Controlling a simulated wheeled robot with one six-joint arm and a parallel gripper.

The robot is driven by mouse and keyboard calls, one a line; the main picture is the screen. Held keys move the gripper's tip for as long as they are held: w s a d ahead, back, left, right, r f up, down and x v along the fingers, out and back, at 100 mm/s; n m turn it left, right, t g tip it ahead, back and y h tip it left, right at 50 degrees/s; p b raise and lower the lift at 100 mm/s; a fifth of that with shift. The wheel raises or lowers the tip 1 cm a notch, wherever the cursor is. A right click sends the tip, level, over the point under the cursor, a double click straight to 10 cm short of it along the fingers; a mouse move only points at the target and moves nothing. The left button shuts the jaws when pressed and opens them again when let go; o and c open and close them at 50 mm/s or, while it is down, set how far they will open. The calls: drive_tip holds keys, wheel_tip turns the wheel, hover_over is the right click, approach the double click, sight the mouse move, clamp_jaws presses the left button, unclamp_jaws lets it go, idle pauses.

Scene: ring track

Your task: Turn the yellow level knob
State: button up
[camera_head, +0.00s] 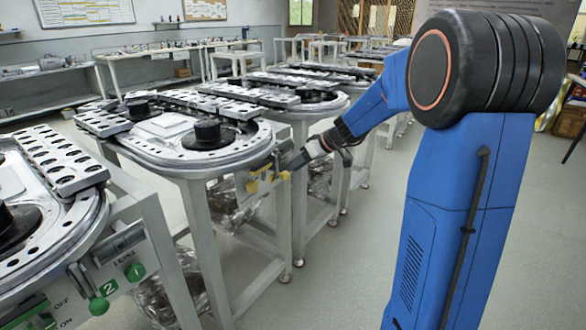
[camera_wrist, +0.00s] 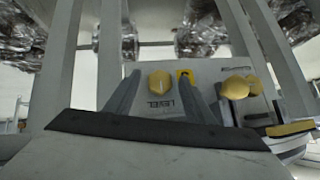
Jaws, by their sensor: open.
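The yellow level knob (camera_wrist: 160,82) is on the grey front panel of a ring-track table, with the inverted word LEVEL beside it in the wrist view. It appears as a small yellow spot (camera_head: 284,175) at my gripper's tip in the head view. My gripper (camera_wrist: 161,76) is open, with one finger on each side of the knob in the wrist view. The gripper (camera_head: 288,164) reaches the panel from the right in the head view. I cannot tell whether the fingers touch the knob.
A yellow ball-ended control (camera_wrist: 236,87) is on the same panel, right of my gripper in the wrist view. Table legs (camera_head: 287,222) stand below. The floor (camera_head: 350,270) ahead of my arm is clear.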

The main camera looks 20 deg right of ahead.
drive_tip(key=shift+w+a+f, duration=0.1)
drive_tip(key=shift+f, duration=0.05)
drive_tip(key=c, duration=1.1)
drive_tip(key=shift+o, duration=0.2)
drive_tip(key=m+g+y, duration=0.1)
drive_tip(key=m+y, duration=0.1)
drive_tip(key=m+g+y, duration=0.1)
drive_tip(key=y, duration=0.2)
drive_tip(key=d+f+m+g+y, duration=0.1)
drive_tip(key=m+y, duration=0.1)
drive_tip(key=y, duration=0.1)
drive_tip(key=shift+w+m, duration=0.25)
drive_tip(key=shift+m, duration=0.05)
drive_tip(key=shift+y, duration=0.3)
